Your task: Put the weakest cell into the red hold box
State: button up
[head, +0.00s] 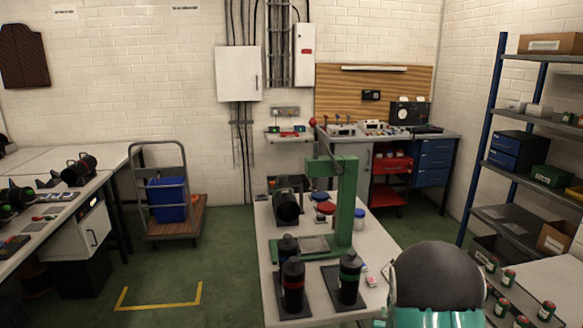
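My gripper is not in view. Small green cylinders with red tops, possibly cells, stand at the lower right; one (508,278) and another (546,311) show clearly. Two larger dark cylinders stand on black plates at the near end of the middle bench: one with a red band (293,285), one with a green band (350,277). Which cell is weakest cannot be told. No box is clearly identifiable as the red hold box. A red trolley or bin (391,166) stands under the back workbench, and its contents are too small to tell.
A cart with a blue bin (168,200) stands left. A blue-posted shelf (487,130) stands right. Green floor (222,255) is clear left of the bench.

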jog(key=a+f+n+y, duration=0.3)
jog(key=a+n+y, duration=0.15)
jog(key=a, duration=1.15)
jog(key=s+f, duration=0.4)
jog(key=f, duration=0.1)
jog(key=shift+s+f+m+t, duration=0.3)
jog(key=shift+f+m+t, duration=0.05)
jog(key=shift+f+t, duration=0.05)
